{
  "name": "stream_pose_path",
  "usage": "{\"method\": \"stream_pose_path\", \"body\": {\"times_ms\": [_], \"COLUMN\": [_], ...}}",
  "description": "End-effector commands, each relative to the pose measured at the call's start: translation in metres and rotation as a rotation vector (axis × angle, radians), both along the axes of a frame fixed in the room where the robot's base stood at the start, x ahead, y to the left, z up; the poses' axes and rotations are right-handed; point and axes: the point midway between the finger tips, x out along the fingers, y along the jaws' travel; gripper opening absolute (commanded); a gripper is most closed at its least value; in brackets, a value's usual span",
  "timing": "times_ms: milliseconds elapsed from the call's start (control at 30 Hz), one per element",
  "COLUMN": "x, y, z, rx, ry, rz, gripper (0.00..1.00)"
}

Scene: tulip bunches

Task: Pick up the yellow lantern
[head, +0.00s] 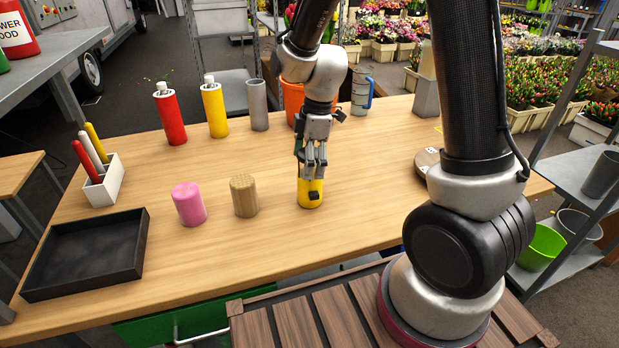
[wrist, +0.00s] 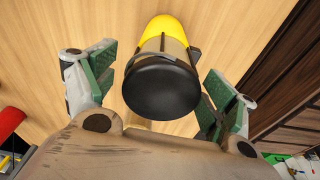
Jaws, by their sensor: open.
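The yellow lantern (head: 311,196) stands upright on the wooden table, near the front edge right of the middle. My gripper (head: 313,170) is right above it, pointing down, and hides its upper part in the head view. In the wrist view the lantern (wrist: 165,75) shows a round black top and a yellow body, and it lies between my two open fingers (wrist: 158,88). There is a gap on each side, and I see no finger closed on it.
A wooden cylinder (head: 244,196) and a pink cylinder (head: 189,204) stand left of the lantern. A black tray (head: 140,262) lies at the front left. Red (head: 170,115) and yellow (head: 215,110) bottles stand at the back. The table's front middle is clear.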

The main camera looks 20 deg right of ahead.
Motion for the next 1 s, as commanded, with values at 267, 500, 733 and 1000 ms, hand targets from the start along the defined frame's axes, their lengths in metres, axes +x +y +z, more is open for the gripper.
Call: {"method": "stream_pose_path", "body": {"times_ms": [267, 500, 733, 1000], "x": [0.000, 0.000, 0.000, 0.001], "y": [0.002, 0.002, 0.002, 0.002], "z": [-0.018, -0.017, -0.017, -0.010], "rx": [0.000, 0.000, 0.000, 0.002], "ry": [-0.001, 0.000, -0.001, -0.002], "rz": [-0.001, -0.001, -0.001, -0.001], "gripper": [0.85, 0.63, 0.27, 0.27]}}
